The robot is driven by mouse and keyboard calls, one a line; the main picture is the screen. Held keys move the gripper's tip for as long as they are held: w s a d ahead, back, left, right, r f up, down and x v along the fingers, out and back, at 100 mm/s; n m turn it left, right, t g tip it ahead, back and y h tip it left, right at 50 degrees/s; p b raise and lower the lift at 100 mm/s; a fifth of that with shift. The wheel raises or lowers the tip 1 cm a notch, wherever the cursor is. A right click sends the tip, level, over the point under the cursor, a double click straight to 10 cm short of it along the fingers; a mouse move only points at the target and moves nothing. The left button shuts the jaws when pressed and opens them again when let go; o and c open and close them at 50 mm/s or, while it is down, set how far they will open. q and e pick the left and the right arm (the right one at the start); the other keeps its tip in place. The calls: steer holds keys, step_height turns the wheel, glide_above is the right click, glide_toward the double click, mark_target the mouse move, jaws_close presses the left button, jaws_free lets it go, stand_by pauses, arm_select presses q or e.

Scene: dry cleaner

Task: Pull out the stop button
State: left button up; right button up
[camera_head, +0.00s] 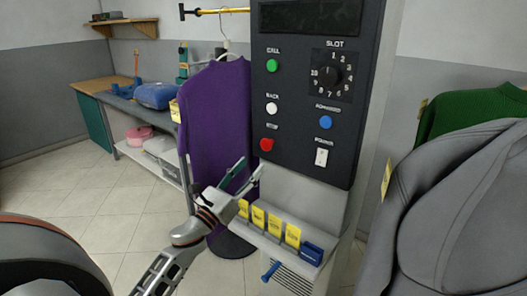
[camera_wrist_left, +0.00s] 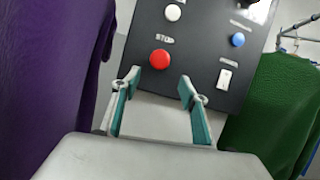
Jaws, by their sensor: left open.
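The red stop button (camera_head: 266,144) is on the lower left of the black control panel (camera_head: 300,110), under the white back button (camera_head: 271,108). In the left wrist view the stop button (camera_wrist_left: 160,59) shows just beyond and above the fingertips, toward the left finger. My left gripper (camera_head: 246,172) is open and empty, below and in front of the stop button. In the left wrist view its two teal-lined fingers (camera_wrist_left: 158,80) are spread apart, with nothing between them but the pale machine surface behind. I cannot tell the exact gap to the button. My right gripper is not in view.
The panel also carries a green call button (camera_head: 272,65), a slot dial (camera_head: 331,75), a blue button (camera_head: 325,122) and a white power switch (camera_head: 321,157). Yellow tags (camera_head: 275,224) stand on the ledge below. A purple garment (camera_head: 217,140) hangs close on the left, grey and green garments (camera_head: 450,200) on the right.

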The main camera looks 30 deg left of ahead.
mark_target(264, 146)
arm_select(q)
steer(key=shift+m, duration=0.7)
steer(key=x, duration=0.3)
steer(key=r+p+x, duration=0.1)
steer(key=x, duration=0.3)
steer(key=shift+s+a+r, duration=0.2)
steer(key=shift+s, duration=0.05)
steer(key=shift+w+r+p, duration=0.15)
steer(key=shift+w+p, duration=0.2)
steer(key=shift+w, duration=0.3)
